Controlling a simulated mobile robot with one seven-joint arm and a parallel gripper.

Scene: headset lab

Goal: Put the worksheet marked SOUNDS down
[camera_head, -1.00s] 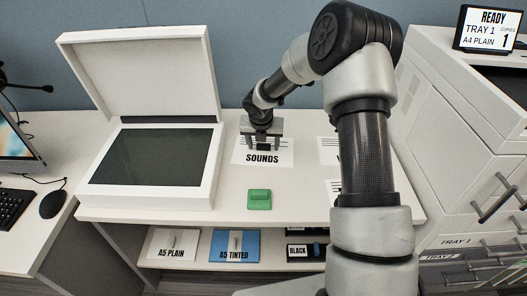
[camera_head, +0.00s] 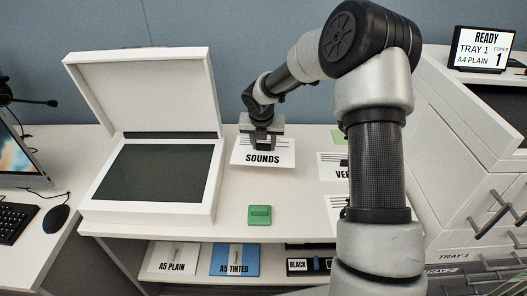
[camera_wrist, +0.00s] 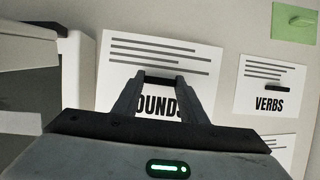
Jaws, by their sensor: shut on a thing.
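The white worksheet marked SOUNDS (camera_head: 284,156) is in my gripper (camera_head: 263,146), over the back of the white counter right of the scanner. In the wrist view the sheet (camera_wrist: 120,58) shows printed lines, and my gripper (camera_wrist: 160,78) covers part of its title. The fingers are shut on a dark piece at the sheet's middle. The sheet looks slightly raised from the counter; the exact gap is hard to tell.
The scanner (camera_head: 213,190) stands left with its lid up. Bare counter lies around the green block.

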